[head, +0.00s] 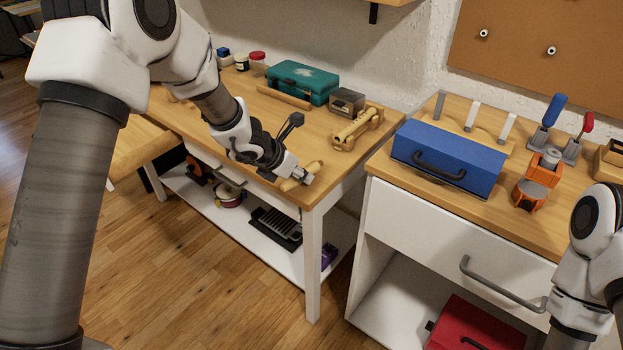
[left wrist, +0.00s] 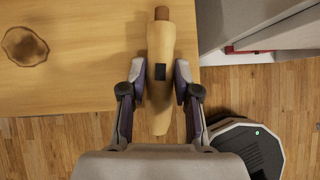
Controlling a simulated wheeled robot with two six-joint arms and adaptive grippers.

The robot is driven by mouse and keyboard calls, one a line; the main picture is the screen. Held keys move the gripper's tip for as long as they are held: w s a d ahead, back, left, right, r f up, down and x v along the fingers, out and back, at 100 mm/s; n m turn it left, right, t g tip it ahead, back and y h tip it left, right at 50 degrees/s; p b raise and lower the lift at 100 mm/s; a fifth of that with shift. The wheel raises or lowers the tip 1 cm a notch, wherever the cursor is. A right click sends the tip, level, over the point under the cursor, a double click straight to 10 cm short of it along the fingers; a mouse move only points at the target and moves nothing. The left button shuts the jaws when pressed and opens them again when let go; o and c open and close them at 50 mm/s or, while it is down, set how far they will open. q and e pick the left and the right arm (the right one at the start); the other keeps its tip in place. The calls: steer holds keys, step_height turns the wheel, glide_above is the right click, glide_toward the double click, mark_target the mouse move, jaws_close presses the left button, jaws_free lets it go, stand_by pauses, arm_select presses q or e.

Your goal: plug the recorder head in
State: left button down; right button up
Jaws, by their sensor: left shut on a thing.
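The recorder head (left wrist: 160,105) is a pale wooden piece with a dark window and a brown plug at its far end. In the left wrist view it lies between the fingers of my left gripper (left wrist: 160,88), which is shut on it. In the head view the recorder head (head: 303,175) and my left gripper (head: 299,178) are at the front right corner of the wooden table. Whether the piece touches the table I cannot tell. A pale wooden piece on a wooden stand (head: 357,128) lies farther back. My right gripper is out of view.
A teal box (head: 303,82), a small grey box (head: 346,102) and jars (head: 258,62) stand at the table's back. A cabinet to the right bears a blue toolbox (head: 448,158) and tools (head: 548,120). A narrow gap parts table and cabinet.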

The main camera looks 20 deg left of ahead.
arm_select(q)
steer(key=shift+w+d+r+n, duration=0.1)
steer(key=shift+w+n, duration=0.05)
steer(key=shift+w, duration=0.35)
steer(key=shift+w+d+n, duration=0.1)
steer(key=shift+w+n, duration=0.05)
steer(key=shift+w, duration=0.3)
steer(key=shift+w+a+r, duration=0.15)
steer(key=shift+w+a, duration=0.05)
steer(key=shift+w, duration=0.1)
steer(key=shift+w+a+r+n+y, duration=0.1)
steer(key=shift+a+n+y, duration=0.15)
steer(key=shift+n+y, duration=0.05)
steer(key=shift+d, duration=0.15)
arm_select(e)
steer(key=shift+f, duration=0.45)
